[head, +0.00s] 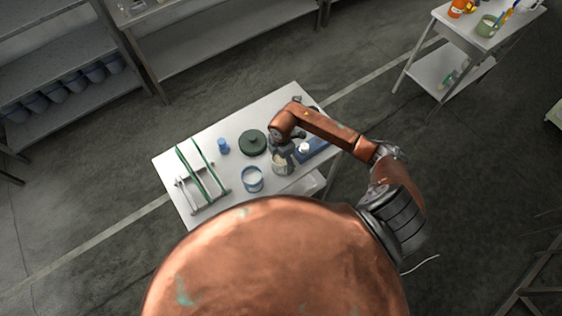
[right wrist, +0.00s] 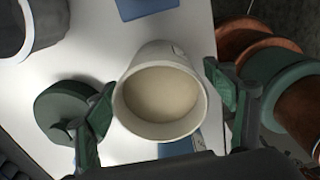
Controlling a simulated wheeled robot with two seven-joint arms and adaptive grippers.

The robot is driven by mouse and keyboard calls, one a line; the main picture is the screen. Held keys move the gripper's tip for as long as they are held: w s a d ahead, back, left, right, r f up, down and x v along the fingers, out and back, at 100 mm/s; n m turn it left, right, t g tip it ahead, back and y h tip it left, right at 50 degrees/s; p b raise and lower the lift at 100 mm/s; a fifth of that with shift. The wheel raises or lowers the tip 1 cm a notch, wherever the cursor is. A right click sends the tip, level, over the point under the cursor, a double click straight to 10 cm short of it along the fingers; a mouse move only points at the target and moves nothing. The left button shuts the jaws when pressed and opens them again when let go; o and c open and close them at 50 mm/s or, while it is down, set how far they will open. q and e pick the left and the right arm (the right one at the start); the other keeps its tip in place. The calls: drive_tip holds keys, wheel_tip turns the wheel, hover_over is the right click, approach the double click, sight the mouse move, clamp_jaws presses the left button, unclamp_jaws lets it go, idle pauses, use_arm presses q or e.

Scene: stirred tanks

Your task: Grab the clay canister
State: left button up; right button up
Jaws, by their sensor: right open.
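The clay canister (right wrist: 160,102), a pale open-topped cup with beige contents, stands upright in the middle of the right wrist view. In the head view the canister (head: 281,166) stands on the white table, partly hidden by my right gripper (head: 283,150). In the right wrist view my right gripper (right wrist: 158,82) is open, with one dark green finger on each side of the canister. A gap shows at the right finger; the left finger is very near the wall, and I cannot tell if it touches. My left gripper is not in view.
On the white table (head: 168,162) are a blue can with white contents (head: 252,180), a dark green round object (head: 253,142), a small blue bottle (head: 223,146) and a green-barred rack (head: 203,170). A blue object (head: 314,148) lies right of the canister.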

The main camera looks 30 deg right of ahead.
sight(281, 162)
drive_tip(key=shift+a+f, duration=0.1)
drive_tip(key=shift+f, duration=1.25)
drive_tip(key=shift+c, duration=0.4)
drive_tip(key=c, duration=1.6)
